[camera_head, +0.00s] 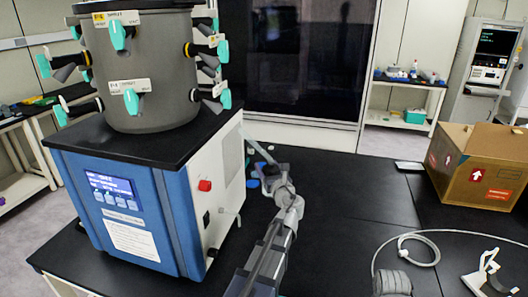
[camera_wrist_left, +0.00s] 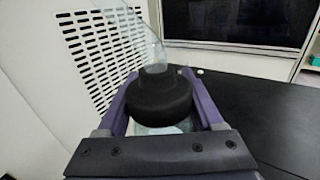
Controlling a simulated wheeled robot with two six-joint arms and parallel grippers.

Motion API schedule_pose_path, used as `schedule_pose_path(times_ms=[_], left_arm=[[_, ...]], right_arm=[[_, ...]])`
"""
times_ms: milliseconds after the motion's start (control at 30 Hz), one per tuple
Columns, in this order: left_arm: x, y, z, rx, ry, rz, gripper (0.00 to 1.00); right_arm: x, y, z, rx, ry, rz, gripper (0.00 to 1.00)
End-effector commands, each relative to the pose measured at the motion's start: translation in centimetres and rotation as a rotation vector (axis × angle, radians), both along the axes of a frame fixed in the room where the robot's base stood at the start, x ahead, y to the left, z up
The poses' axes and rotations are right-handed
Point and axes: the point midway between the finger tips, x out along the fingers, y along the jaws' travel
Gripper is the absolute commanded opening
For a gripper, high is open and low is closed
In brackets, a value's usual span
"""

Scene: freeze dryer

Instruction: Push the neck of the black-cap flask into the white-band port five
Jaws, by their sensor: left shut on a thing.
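My left gripper (camera_head: 263,172) is beside the right side of the freeze dryer, low over the black bench top. In the left wrist view, its purple fingers (camera_wrist_left: 165,105) are shut on the black-cap flask, around the black cap (camera_wrist_left: 160,97). A clear glass neck (camera_wrist_left: 153,45) rises from the cap, leaning left. The flask's body is mostly hidden. The grey drum (camera_head: 155,65) carries several ports with teal handles. One lower right port (camera_head: 196,95) has a white tag; port numbers are too small to read. The neck is apart from all ports. My right gripper is not in view.
The blue and white dryer base (camera_head: 120,210) stands left of my arm, with a red knob (camera_head: 204,185). A vented white panel (camera_wrist_left: 105,50) is close in the wrist view. A cardboard box (camera_head: 475,165) and a coiled grey cable (camera_head: 395,282) lie right. The middle bench is clear.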

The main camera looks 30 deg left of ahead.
Motion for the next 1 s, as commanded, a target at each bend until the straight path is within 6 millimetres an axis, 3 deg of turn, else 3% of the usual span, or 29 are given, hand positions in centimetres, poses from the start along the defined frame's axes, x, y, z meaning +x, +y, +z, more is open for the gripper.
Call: schedule_pose_path(times_ms=[467,1000], left_arm=[[-0.3,0.3,0.7,0.000,0.000,0.013,0.00],[-0.9,3.0,3.2,0.000,0.000,0.014,0.00]], right_arm=[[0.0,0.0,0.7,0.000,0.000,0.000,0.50],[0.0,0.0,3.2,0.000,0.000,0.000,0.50]])
